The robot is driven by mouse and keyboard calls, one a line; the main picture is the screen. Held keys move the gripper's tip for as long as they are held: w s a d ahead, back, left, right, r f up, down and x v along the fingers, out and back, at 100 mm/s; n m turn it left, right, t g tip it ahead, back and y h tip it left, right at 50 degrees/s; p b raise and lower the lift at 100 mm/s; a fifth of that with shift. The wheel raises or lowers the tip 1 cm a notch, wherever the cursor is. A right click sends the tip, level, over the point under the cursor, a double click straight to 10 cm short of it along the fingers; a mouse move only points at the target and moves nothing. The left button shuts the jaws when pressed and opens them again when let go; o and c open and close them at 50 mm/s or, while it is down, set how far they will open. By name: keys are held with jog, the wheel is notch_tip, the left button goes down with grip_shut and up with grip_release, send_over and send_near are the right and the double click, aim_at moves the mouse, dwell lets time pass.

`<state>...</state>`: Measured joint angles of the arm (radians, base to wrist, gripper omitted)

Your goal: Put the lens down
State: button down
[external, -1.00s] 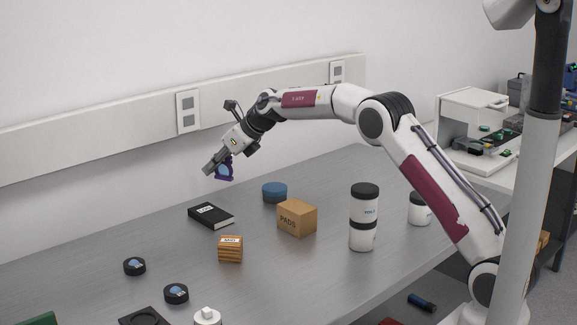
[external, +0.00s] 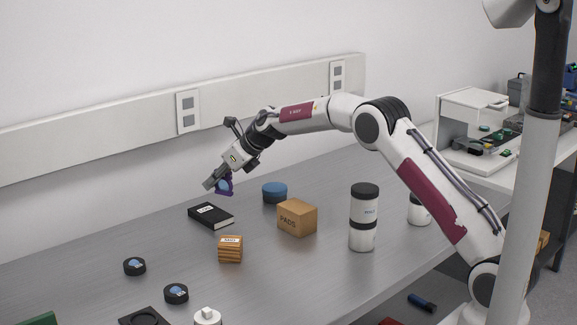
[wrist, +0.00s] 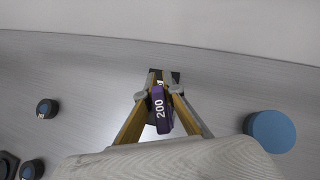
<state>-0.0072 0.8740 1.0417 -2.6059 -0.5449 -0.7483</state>
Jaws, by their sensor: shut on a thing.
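My gripper (external: 213,181) is shut on a lens in a purple mount (external: 226,184), held in the air above the back of the table, just above the black book (external: 211,216). In the wrist view the purple mount (wrist: 160,110) sits between my fingertips (wrist: 160,95) and carries the label "200". The blue glass shows in the external view. The book is mostly hidden behind the lens in the wrist view; only a dark bit shows.
A blue round container (external: 275,192), a PADS box (external: 297,218) and a small wooden block (external: 230,249) stand nearby. Two black-rimmed discs (external: 134,266) (external: 176,294) lie at front left. White jars with dark lids (external: 362,235) stand right.

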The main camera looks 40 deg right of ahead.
aim_at(220, 193)
jog(key=shift+f, duration=0.2)
jog(key=shift+f, duration=2.5)
jog(key=shift+f, duration=0.1)
jog(key=c, duration=2.2)
grip_release()
